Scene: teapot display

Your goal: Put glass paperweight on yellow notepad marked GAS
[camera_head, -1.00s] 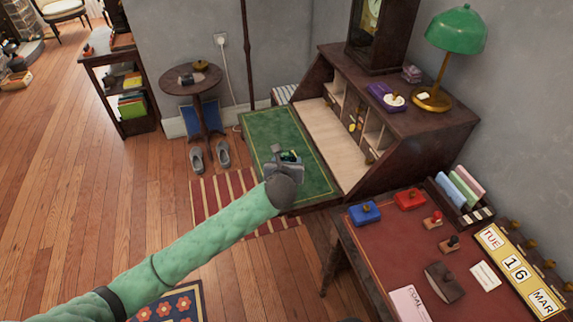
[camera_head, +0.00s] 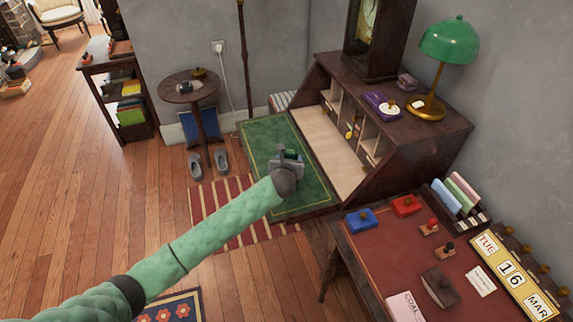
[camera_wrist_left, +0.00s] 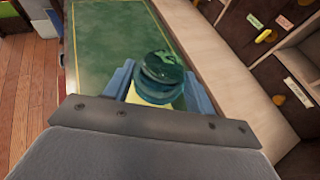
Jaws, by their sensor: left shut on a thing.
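The glass paperweight (camera_wrist_left: 162,76) is dark green and rounded. It sits between the fingers of my left gripper (camera_head: 291,156), which is shut on it. The same gripper shows in the left wrist view (camera_wrist_left: 160,88). A yellow patch, which looks like the yellow notepad (camera_wrist_left: 133,94), shows just below the paperweight between the fingers. Most of it is hidden, and no GAS marking can be read. I cannot tell whether the paperweight touches it. The gripper is over the green desk leaf (camera_head: 262,135). My right gripper is not in view.
The slant desk's pigeonholes (camera_head: 365,135) rise right of the gripper. A green lamp (camera_head: 449,42) and a clock (camera_head: 378,35) stand on top. The red-topped table (camera_head: 390,255) at the front right holds boxes, stamps and a calendar. The green leaf is mostly clear.

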